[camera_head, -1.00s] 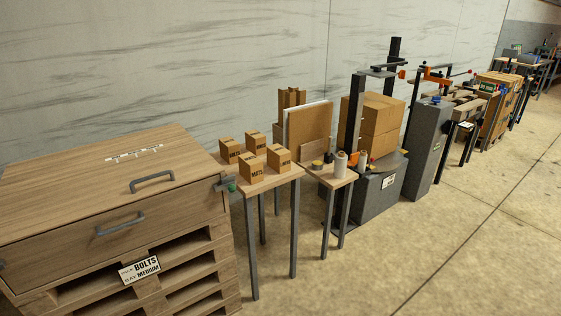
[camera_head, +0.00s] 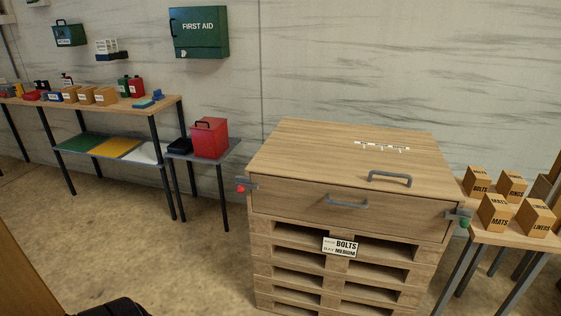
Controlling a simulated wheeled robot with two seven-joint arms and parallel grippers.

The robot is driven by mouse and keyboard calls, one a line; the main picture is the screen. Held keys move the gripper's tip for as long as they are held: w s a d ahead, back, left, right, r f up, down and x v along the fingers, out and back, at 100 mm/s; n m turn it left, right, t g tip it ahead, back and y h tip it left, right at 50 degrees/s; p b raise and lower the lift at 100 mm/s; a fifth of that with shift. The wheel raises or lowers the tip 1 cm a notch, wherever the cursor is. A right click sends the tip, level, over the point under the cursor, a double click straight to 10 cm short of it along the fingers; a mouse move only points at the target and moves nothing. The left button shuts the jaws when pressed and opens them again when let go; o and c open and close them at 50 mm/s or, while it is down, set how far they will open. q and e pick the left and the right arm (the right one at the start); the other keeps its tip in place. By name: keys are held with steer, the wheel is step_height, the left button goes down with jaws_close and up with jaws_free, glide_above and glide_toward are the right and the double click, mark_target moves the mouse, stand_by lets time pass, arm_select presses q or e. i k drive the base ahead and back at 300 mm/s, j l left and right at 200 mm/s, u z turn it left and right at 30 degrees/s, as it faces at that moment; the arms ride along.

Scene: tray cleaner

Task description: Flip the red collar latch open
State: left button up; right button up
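A wooden crate (camera_head: 290,198) with a lid stands on stacked pallets right of the middle. A red latch (camera_head: 241,188) sits at the crate's front left corner, beside a grey metal bracket. It is too small to tell whether it is open or shut. A green latch (camera_head: 464,223) sits at the front right corner. A grey handle (camera_head: 390,179) is on the lid and another (camera_head: 346,201) is on the front panel. Neither of my grippers shows in the view.
A small table (camera_head: 490,237) with labelled boxes stands close on the right. A red box (camera_head: 210,138) rests on a small stand to the left, near a long bench (camera_head: 150,112). The floor (camera_head: 150,255) in front is mostly clear.

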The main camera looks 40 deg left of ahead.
mark_target(241, 187)
steer(key=u, duration=1.7)
